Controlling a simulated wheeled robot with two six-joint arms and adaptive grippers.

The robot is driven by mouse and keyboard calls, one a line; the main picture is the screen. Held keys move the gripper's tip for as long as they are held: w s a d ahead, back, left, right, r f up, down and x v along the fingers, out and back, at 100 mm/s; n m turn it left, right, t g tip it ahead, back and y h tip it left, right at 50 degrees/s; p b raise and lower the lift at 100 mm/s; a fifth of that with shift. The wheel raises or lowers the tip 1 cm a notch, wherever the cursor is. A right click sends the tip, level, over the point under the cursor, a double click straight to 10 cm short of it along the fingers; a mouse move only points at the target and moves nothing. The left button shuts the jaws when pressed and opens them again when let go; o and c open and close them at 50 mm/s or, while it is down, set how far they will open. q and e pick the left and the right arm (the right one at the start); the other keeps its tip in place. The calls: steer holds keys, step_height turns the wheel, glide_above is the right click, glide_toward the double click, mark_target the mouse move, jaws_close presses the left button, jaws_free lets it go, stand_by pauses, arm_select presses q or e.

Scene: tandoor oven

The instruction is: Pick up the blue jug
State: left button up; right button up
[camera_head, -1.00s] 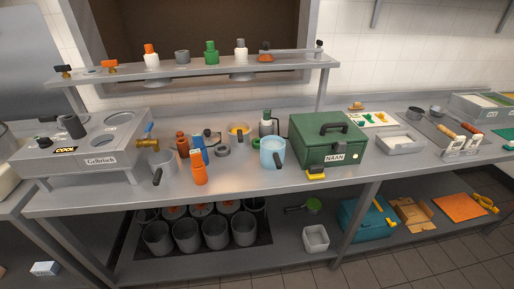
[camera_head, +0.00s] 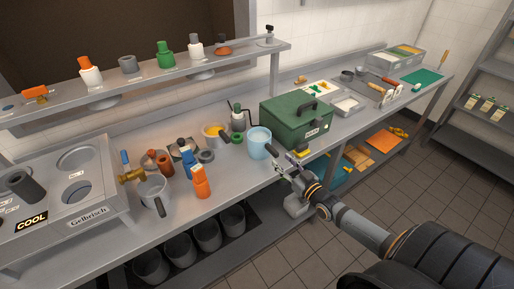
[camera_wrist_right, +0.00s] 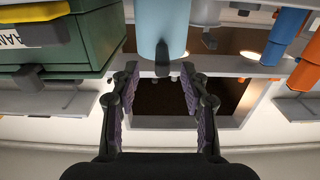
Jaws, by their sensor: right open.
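The light blue jug (camera_head: 259,143) stands on the steel counter, left of the green NAAN box. Its dark handle points toward the counter's front edge. My right gripper (camera_head: 286,168) is open and empty at the front edge, just short of the handle. In the right wrist view, which looks upside down, the jug (camera_wrist_right: 162,22) is at the top centre. Its handle lies in line with the gap between the two open fingers (camera_wrist_right: 160,82). I cannot tell whether the handle is between the pads in depth. My left gripper is not in view.
The green box (camera_head: 296,120) stands close beside the jug, with a yellow-and-black item (camera_head: 298,153) in front. Orange bottles (camera_head: 201,182), a grey jug (camera_head: 155,195) and a yellow-filled pot (camera_head: 215,134) stand to the left. A shelf (camera_head: 140,88) runs above the counter.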

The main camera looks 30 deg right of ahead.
mark_target(271, 150)
steer(key=w, duration=0.1)
steer(key=w+a, duration=0.1)
steer(key=w, duration=0.1)
steer(key=shift+b, duration=0.3)
steer(key=w+b, duration=0.4)
steer(key=shift+w+f, duration=0.15)
steer(key=shift+w, duration=0.4)
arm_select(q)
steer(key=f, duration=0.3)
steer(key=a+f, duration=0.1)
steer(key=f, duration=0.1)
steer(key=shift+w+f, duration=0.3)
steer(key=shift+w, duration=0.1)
arm_select(e)
steer(key=shift+s+r, duration=0.15)
steer(key=shift+r, duration=0.15)
steer(key=shift+c, duration=1.2)
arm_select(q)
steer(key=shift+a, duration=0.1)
arm_select(e)
jaws_close()
